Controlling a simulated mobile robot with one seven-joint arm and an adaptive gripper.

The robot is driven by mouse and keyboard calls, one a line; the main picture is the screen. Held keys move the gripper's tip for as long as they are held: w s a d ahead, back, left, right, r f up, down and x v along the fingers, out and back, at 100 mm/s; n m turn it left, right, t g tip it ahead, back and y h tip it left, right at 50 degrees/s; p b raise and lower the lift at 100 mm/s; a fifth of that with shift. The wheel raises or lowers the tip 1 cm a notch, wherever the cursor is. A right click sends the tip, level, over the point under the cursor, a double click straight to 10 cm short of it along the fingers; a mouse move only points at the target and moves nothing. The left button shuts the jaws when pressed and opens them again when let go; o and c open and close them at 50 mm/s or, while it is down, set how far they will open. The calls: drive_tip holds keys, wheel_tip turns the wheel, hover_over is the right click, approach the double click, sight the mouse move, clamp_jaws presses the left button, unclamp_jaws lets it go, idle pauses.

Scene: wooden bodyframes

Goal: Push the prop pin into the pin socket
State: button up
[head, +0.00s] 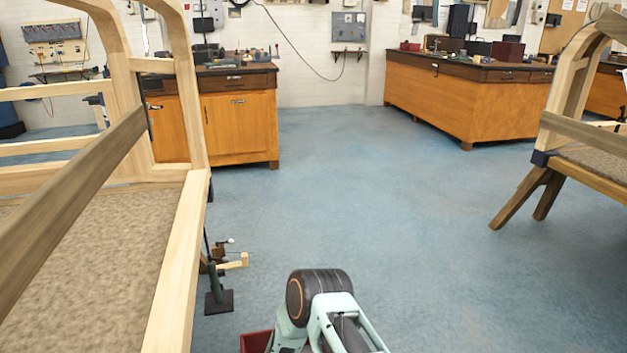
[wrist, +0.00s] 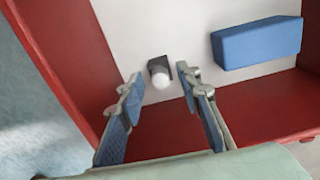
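In the wrist view my gripper (wrist: 160,80) is open, its two blue-padded fingers spread above a red-walled tray (wrist: 75,55) with a pale floor. A small dark piece with a white rounded end (wrist: 161,77) shows between the fingertips. It looks like the prop pin, and I see a gap on either side of it. How far it lies below the tips is hard to tell. In the head view my gripper is out of sight. I cannot make out the pin socket for certain in either view.
A blue block (wrist: 257,42) lies in the tray to the right. The tray's red edge (head: 256,342) shows at the head view's bottom. A dark-based stand (head: 219,302) is beside the left wooden frame (head: 180,270). Another wooden frame (head: 572,95) stands right. The middle floor is clear.

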clamp_jaws()
drive_tip(key=shift+r+p, duration=0.3)
drive_tip(key=shift+r, duration=0.45)
idle(0.4)
drive_tip(key=shift+r+p, duration=0.9)
drive_tip(key=shift+r, duration=0.8)
